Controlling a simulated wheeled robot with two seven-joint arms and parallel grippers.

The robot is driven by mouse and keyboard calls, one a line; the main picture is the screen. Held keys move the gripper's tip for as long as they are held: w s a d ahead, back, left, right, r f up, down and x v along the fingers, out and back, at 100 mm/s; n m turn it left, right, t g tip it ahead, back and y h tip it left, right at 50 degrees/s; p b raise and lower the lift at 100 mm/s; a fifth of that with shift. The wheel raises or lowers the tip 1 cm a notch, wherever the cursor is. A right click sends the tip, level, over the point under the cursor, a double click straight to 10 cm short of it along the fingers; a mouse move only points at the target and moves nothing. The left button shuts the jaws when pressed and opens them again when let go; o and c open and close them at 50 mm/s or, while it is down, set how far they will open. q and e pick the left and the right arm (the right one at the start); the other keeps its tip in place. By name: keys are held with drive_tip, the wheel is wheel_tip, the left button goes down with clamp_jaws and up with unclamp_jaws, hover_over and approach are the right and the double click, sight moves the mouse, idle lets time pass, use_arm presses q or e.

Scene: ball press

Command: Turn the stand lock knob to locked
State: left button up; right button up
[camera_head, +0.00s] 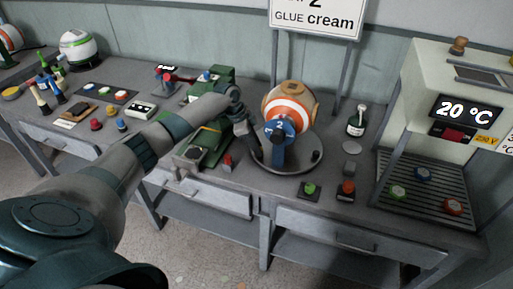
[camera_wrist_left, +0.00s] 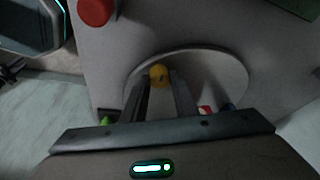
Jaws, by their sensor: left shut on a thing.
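The stand has a round grey base (camera_head: 300,165) and a blue upright (camera_head: 278,155), with an orange, white and tan ball (camera_head: 289,105) on top. My left gripper (camera_head: 250,138) reaches in from the left, low beside the upright and over the base's left part. In the left wrist view, a yellow knob (camera_wrist_left: 159,75) shows at the ends of my left gripper's fingers (camera_wrist_left: 160,88), above the round base (camera_wrist_left: 215,70). The fingers are shut on this knob. The knob is hidden in the head view, and its lock position cannot be read. My right gripper is out of view.
A green machine (camera_head: 207,143) stands left of the stand, partly behind my arm. Green (camera_head: 310,189) and red (camera_head: 347,188) buttons sit in front. A bottle (camera_head: 357,120) and a machine reading 20 °C (camera_head: 466,110) stand to the right.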

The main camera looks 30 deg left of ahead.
use_arm(q)
drive_tip(key=o, duration=1.1)
drive_tip(key=shift+c, duration=0.2)
drive_tip(key=shift+r, duration=0.1)
drive_tip(key=b+v, duration=0.4)
drive_tip(key=v, duration=1.3)
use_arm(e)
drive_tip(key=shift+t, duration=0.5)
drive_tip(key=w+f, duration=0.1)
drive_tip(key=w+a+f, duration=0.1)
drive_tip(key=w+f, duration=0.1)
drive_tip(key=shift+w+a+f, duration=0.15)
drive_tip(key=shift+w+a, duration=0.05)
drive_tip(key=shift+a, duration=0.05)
use_arm(q)
drive_tip(key=shift+a+r, duration=0.1)
drive_tip(key=shift+r, duration=0.05)
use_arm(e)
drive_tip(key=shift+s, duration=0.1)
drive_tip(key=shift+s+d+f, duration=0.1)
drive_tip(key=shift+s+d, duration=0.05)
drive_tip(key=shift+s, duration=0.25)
